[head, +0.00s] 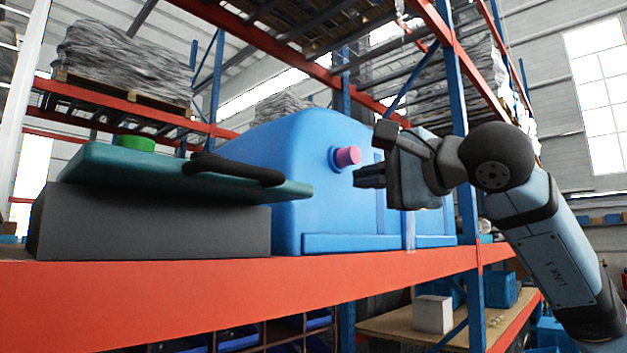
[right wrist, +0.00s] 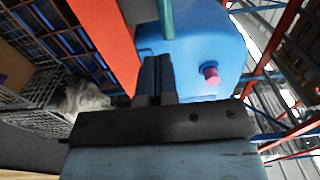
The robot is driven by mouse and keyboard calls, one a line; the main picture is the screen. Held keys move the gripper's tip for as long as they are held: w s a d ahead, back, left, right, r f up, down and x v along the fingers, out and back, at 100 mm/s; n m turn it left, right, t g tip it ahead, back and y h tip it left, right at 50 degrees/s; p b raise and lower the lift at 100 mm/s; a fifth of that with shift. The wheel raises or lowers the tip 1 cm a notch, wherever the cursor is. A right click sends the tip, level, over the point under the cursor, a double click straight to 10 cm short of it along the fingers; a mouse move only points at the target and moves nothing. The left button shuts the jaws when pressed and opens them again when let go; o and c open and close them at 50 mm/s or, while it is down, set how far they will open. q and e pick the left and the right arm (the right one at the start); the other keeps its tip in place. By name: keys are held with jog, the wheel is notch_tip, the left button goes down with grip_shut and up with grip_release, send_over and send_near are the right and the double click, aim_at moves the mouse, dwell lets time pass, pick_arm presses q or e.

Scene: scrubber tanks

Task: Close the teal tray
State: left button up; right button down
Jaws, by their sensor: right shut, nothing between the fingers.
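The teal tray (head: 110,166) is a flat teal slab on top of a grey box (head: 150,222) on the red shelf. It reaches out past the box's right side. A dark handle (head: 235,170) runs along its near edge. In the right wrist view a teal edge (right wrist: 165,18) shows at the top. My right gripper (head: 358,177) is shut and empty, to the right of the tray and apart from it, in front of the blue tank. Its fingers also show in the right wrist view (right wrist: 156,62). My left gripper is not in view.
A blue tank (head: 300,150) with a pink capped port (head: 347,156) stands behind the tray. A green round piece (head: 133,143) sits on the tray. The red shelf beam (head: 200,295) runs along the front, and a blue upright (head: 466,270) stands at right.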

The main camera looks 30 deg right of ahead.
aim_at(289, 192)
jog(key=p+x, duration=0.4)
jog(key=x, duration=0.9)
jog(key=shift+w+d, duration=0.1)
jog(key=shift+w, duration=0.15)
jog(key=shift+w+p, duration=0.2)
jog(key=shift+p, duration=0.1)
jog(key=shift+w+f, duration=0.1)
